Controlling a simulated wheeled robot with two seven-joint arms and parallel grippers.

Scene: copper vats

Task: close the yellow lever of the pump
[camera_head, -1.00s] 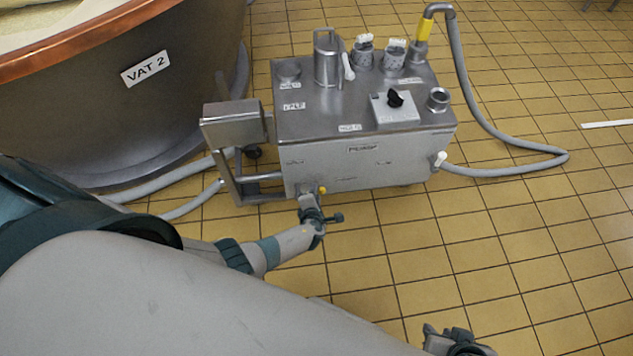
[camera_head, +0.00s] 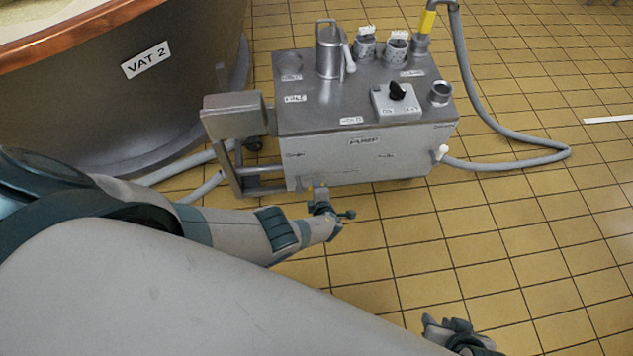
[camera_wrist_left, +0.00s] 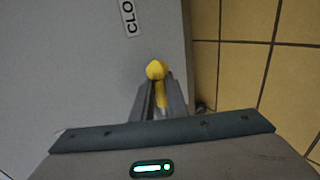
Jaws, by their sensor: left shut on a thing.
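My left gripper (camera_wrist_left: 158,100) is shut on the lever. In the head view my left gripper (camera_head: 318,192) is at the lower front edge of the pump and hides most of the lever. My right gripper (camera_head: 450,332) is at the bottom edge of the head view, away from the pump; its fingers are unclear.
A copper-rimmed vat labelled VAT 2 (camera_head: 120,95) stands at the left. A grey hose (camera_head: 475,90) with a yellow collar loops to the right of the pump. A label starting CLO (camera_wrist_left: 130,18) is on the panel near the lever.

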